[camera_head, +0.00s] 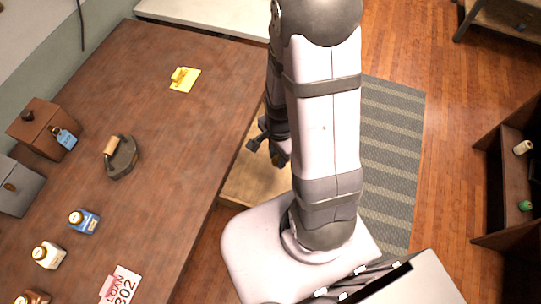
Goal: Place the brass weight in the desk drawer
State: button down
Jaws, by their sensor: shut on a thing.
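The desk (165,130) has a dark wood top. A pale wooden open drawer (240,190) juts out from its right side, partly hidden by my arm. My gripper (265,150) is over the drawer, close to the desk's edge, with its dark fingers pointing down. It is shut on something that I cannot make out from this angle. I cannot see the brass weight clearly. A small yellow-orange object (180,75) sits on a yellow paper at the desk's far side; I cannot tell what it is.
A dark iron with a wooden handle (122,157) stands on the desk. A brown box (38,127), a grey box (18,187), several small bottles (84,221) and a loan card (122,285) line its left and front. A striped rug (390,150) lies right of my arm.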

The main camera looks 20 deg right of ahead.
aim_at(277, 176)
jog(key=shift+f, duration=4.95)
jog(key=shift+f, duration=0.1)
jog(key=c, duration=1.5)
grip_release()
jog(key=shift+r, duration=6.15)
jog(key=shift+a+r+n, duration=0.2)
jog(key=shift+r+n, duration=0.2)
jog(key=shift+n, duration=0.2)
jog(key=shift+s+a+r+n, duration=0.45)
jog(key=shift+a+r+n, duration=0.35)
jog(key=shift+r+n, duration=1.25)
jog(key=shift+s+a+r+n, duration=0.5)
jog(key=shift+a+r+n, duration=0.4)
jog(key=shift+n, duration=2.05)
jog(key=shift+s+a+r+n, duration=0.55)
jog(key=shift+r+n, duration=1.1)
jog(key=shift+n, duration=0.85)
